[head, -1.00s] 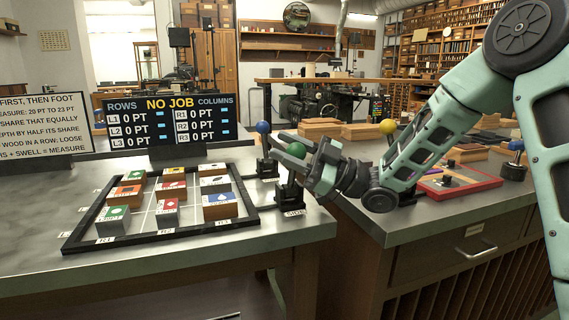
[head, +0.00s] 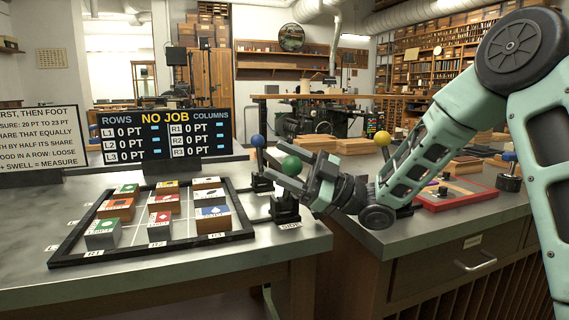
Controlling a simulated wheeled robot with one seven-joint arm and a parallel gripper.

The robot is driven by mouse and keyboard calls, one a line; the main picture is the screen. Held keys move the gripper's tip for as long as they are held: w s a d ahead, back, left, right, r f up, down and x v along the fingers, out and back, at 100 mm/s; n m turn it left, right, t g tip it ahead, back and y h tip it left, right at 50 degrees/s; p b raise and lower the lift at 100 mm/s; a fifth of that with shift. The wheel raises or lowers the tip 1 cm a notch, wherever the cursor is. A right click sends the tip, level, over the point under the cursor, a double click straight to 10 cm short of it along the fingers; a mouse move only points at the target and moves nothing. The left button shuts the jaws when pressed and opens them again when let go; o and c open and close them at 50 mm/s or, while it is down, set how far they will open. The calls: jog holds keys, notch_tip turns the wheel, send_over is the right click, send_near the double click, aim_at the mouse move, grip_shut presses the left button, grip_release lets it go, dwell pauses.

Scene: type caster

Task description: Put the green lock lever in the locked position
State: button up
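The green lock lever shows as a green ball knob (head: 291,165) above a black block (head: 285,209) at the right edge of the left bench. My gripper (head: 274,168) reaches in from the right, its two fingers spread and pointing left. The green knob appears between or just above the fingers; I cannot tell whether they touch it. The lever's stem is largely hidden by the near finger. A blue ball knob (head: 257,141) on a similar black block stands just behind.
A black frame (head: 150,252) with several coloured blocks lies left of the lever. A scoreboard (head: 165,134) reading "NO JOB" stands behind it. On the right bench are a yellow knob (head: 382,138), wooden boards (head: 350,146) and a red tray (head: 470,198).

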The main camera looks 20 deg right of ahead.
notch_tip(320, 180, up, 10)
jog(key=shift+p, duration=0.8)
